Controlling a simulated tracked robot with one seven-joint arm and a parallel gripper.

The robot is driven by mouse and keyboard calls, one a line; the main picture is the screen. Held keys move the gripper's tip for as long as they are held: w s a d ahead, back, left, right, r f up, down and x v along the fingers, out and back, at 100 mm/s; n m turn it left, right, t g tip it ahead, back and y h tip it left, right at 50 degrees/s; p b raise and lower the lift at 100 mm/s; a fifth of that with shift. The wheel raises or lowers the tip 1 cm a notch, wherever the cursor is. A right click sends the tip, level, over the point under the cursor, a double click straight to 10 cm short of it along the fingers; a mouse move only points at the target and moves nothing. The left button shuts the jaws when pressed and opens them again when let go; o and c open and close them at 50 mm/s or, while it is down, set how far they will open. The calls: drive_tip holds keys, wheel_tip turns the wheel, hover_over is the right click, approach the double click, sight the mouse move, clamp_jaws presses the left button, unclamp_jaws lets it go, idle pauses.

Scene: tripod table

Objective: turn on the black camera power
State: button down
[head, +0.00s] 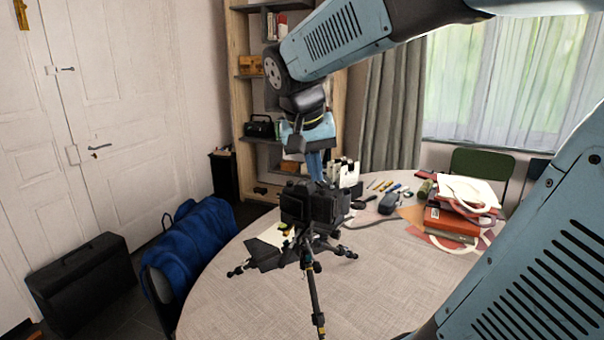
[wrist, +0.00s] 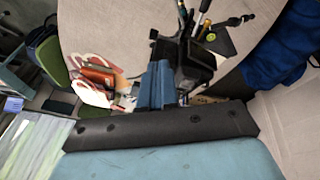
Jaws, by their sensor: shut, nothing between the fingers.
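The black camera (head: 312,202) sits on a small black tripod (head: 308,262) on the round table. In the wrist view the camera (wrist: 200,62) is partly hidden behind my fingers. My gripper (head: 316,178) has blue fingers pointing down, close together and empty. They are at or just above the camera's top, on its far side; I cannot tell if they touch it. In the wrist view my gripper (wrist: 160,66) shows as blue fingers beside the camera body. The power switch is too small to make out in either view.
The round table (head: 375,295) has free room at the front right. A stack of books (head: 452,220), a dark mouse-like object (head: 389,203) and pens (head: 382,185) lie toward the right and back. A blue bag (head: 192,250) hangs on a chair at the left.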

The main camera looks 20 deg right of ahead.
sight(335, 184)
drive_tip(key=w+d+m+g+h, duration=0.1)
drive_tip(key=w+m, duration=0.1)
drive_tip(key=w, duration=0.2)
drive_tip(key=w+d+m+g+h, duration=0.1)
drive_tip(key=w+m, duration=0.1)
drive_tip(key=w, duration=0.3)
drive_tip(key=w+d+r+m+g+h, duration=0.1)
drive_tip(key=w+m+h, duration=0.1)
drive_tip(key=w, duration=0.2)
drive_tip(key=shift+w, duration=0.35)
drive_tip(key=shift+f, duration=0.15)
drive_tip(key=x, duration=1)
drive_tip(key=shift+s, duration=0.2)
